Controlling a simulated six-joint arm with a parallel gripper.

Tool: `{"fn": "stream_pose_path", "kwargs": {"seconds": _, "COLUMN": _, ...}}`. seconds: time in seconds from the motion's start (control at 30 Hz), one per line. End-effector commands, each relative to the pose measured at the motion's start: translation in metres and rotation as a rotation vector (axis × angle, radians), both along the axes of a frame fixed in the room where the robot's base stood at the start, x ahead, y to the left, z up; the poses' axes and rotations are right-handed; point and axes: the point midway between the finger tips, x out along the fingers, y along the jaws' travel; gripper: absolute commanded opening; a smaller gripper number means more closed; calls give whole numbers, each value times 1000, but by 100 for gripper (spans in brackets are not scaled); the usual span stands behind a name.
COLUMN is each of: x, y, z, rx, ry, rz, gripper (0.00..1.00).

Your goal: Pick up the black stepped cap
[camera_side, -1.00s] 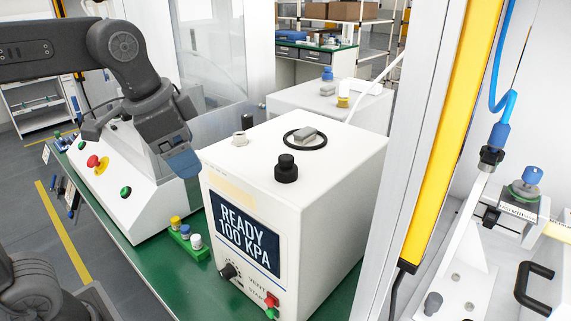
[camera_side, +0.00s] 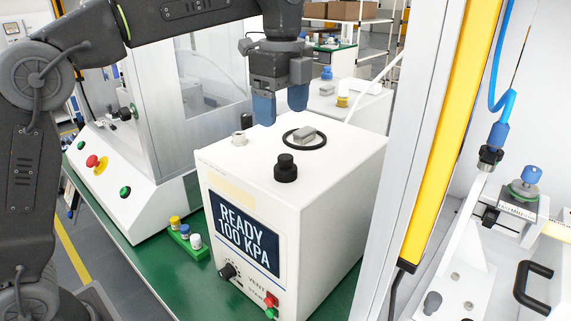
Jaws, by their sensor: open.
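The black stepped cap (camera_side: 286,168) stands upright on the top face of the white box-shaped unit (camera_side: 322,166), near its front edge. It has a wide lower part and a narrower top. My gripper (camera_side: 281,112) is open and empty, with its blue fingers pointing down. In the picture it shows above the back part of the unit's top, higher than the cap and apart from it. How far its fingertips are from the cap in depth is hard to tell.
A black ring with a grey block (camera_side: 304,135) lies behind the cap. A green holder with several small caps (camera_side: 186,238) sits on the green table. A yellow post (camera_side: 450,130) rises at the right.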

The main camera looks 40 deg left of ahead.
Motion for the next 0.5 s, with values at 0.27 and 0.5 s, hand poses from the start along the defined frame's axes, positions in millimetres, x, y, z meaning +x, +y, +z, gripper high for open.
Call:
{"fn": "stream_pose_path", "kwargs": {"seconds": 0.27, "x": 0, "y": 1, "z": -49, "rx": 0, "ry": 2, "rz": 3, "gripper": 76}}
{"fn": "stream_pose_path", "kwargs": {"seconds": 0.5, "x": 0, "y": 1, "z": -65, "rx": 0, "ry": 0, "rz": 3, "gripper": 76}}
